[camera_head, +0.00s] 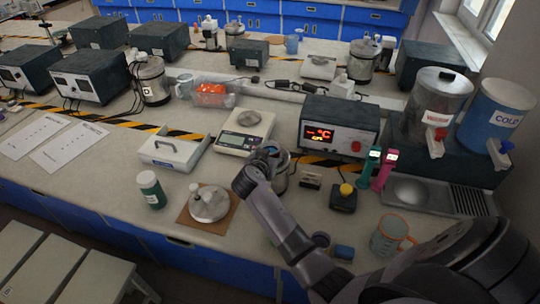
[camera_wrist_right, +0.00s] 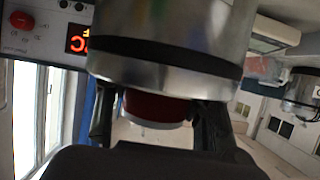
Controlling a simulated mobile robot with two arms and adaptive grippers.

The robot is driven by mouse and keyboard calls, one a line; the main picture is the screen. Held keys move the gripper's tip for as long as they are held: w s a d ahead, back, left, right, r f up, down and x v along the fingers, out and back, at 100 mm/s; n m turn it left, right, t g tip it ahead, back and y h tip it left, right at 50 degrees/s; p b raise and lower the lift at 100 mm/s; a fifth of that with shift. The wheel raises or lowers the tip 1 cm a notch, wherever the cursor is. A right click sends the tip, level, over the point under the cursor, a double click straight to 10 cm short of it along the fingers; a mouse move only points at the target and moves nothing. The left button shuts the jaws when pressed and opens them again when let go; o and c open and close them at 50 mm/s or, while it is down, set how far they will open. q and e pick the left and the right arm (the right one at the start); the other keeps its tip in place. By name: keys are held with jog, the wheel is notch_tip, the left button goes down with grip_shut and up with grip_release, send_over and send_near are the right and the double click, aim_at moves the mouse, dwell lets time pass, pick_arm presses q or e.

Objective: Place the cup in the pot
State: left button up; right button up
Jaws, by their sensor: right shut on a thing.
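My right gripper (camera_head: 268,156) is over the steel pot (camera_head: 281,181), with my wrist hiding much of the pot. In the right wrist view, the right gripper (camera_wrist_right: 160,122) is shut on a dark red object with a pale rim, seemingly the cup (camera_wrist_right: 155,105). The shiny pot wall (camera_wrist_right: 170,65) with a black band fills the top of that view, close to the cup. I cannot tell how far the cup is inside the pot. In the head view the cup is hidden. My left gripper is not in view.
A steel lid (camera_head: 209,204) lies on a brown board beside a green bottle (camera_head: 151,189). A scale (camera_head: 244,132) and a heater box with red digits (camera_head: 339,126) stand behind. A grey-orange mug (camera_head: 391,236) and a yellow-knobbed box (camera_head: 344,198) stand right.

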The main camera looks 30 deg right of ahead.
jog(key=o, duration=1.1)
jog(key=shift+r+p, duration=0.35)
jog(key=shift+p, duration=0.1)
jog(key=shift+r+p, duration=0.45)
jog(key=shift+p, duration=0.05)
jog(key=b+v, duration=0.3)
jog(key=v, duration=0.9)
jog(key=shift+f, duration=0.2)
